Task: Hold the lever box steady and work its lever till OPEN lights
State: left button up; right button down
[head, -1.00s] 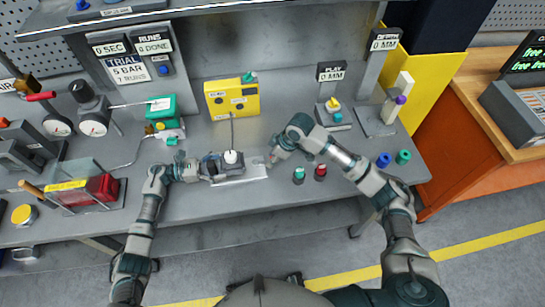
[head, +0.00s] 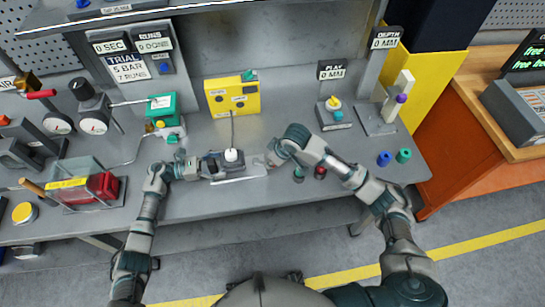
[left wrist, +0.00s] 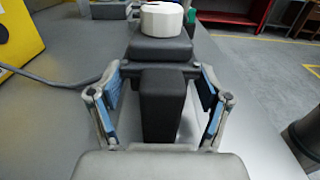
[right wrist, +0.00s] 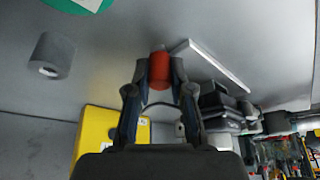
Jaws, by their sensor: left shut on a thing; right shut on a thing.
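The lever box (head: 228,163) is a dark box with a white round knob (head: 231,155) on top, and a cable runs from it to the yellow box. In the left wrist view the white knob (left wrist: 162,18) is beyond the fingers. My left gripper (left wrist: 160,105) is shut on the dark block at the box's near end. My right gripper (right wrist: 160,75) is shut on a red cylindrical grip (right wrist: 159,68), seemingly the lever's end, right of the box. In the head view my right gripper (head: 270,160) hides this grip. I cannot read any OPEN light.
The yellow box (head: 232,95) stands behind the lever box. A pale plate (head: 245,175) lies along its front right. Green and red cylinders (head: 320,173) stand close to my right forearm, partly covered. A red case (head: 103,186) is at left.

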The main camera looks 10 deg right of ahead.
jog(key=m, duration=0.1)
jog(key=s+a+m+h, duration=0.1)
jog(key=m, duration=0.1)
jog(key=shift+s+a+t, duration=0.1)
jog(key=shift+s+t, duration=0.1)
jog(key=shift+t, duration=0.1)
jog(key=m, duration=0.1)
jog(key=s+a+m, duration=0.1)
jog(key=shift+a+m+h, duration=0.1)
jog(key=shift+m+h, duration=0.2)
jog(key=shift+h, duration=0.1)
jog(key=m, duration=0.1)
jog(key=a+m+h, duration=0.1)
jog(key=shift+s+a+m+t, duration=0.15)
jog(key=shift+s+m+t, duration=0.1)
jog(key=shift+m+t, duration=0.05)
jog(key=shift+s+a+m+h, duration=0.1)
jog(key=shift+a+m+h, duration=0.25)
jog(key=shift+m, duration=0.4)
jog(key=shift+a+m+h, duration=0.25)
jog(key=shift+a+m, duration=0.15)
jog(key=shift+m, duration=0.35)
jog(key=c, duration=1)
grip_release()
jog(key=shift+r, duration=0.1)
